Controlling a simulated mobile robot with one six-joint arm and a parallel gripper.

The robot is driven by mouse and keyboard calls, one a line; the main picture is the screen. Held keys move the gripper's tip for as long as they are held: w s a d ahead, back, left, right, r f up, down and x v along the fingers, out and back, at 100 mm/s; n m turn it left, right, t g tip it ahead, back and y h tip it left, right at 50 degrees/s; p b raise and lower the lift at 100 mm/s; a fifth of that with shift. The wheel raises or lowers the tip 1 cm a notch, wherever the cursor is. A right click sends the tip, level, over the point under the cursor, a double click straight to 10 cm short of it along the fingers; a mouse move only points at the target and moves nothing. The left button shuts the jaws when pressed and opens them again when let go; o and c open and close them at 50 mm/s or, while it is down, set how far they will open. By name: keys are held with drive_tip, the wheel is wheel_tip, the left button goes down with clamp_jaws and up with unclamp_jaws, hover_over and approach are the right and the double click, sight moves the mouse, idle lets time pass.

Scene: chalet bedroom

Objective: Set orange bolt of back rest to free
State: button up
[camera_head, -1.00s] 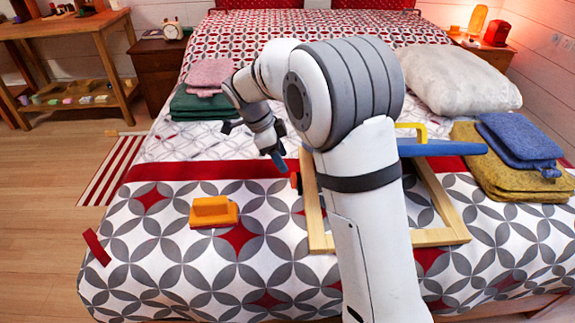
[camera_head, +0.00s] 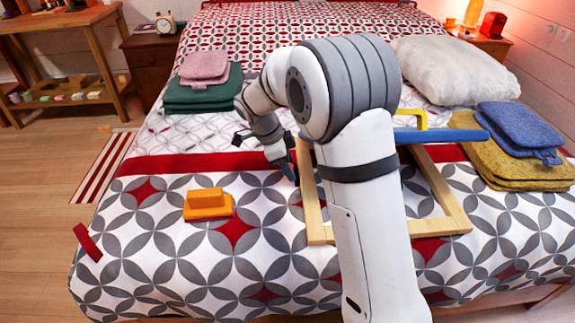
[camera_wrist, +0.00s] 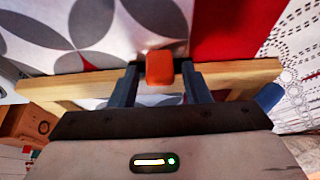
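The back rest is a light wooden frame (camera_head: 441,235) on the bed, with a blue bar (camera_head: 445,135) and a yellow handle (camera_head: 411,114) at its far side. In the wrist view its wooden rail (camera_wrist: 236,74) crosses the picture. The orange bolt (camera_wrist: 160,68) sits at this rail, between the two fingers of my gripper (camera_wrist: 160,84). The fingers are apart, with a visible gap on each side of the bolt. In the head view my gripper (camera_head: 290,171) is at the frame's left rail, and the bolt is hidden there.
An orange block (camera_head: 207,205) lies on the bed left of the frame. Folded pink (camera_head: 204,66) and green (camera_head: 203,92) cloths lie farther back. Yellow (camera_head: 517,166) and blue (camera_head: 520,128) cloths and a white pillow (camera_head: 452,70) are at the right. My arm covers part of the frame.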

clamp_jaws()
idle(0.3)
drive_tip(key=shift+s+b, duration=0.8)
drive_tip(key=shift+s, duration=1.95)
drive_tip(key=shift+o, duration=0.9)
unclamp_jaws()
drive_tip(key=shift+r, duration=0.1)
drive_tip(key=p+v, duration=0.2)
drive_tip(key=v, duration=0.5)
drive_tip(key=shift+r+p, duration=0.35)
drive_tip(key=shift+p, duration=0.05)
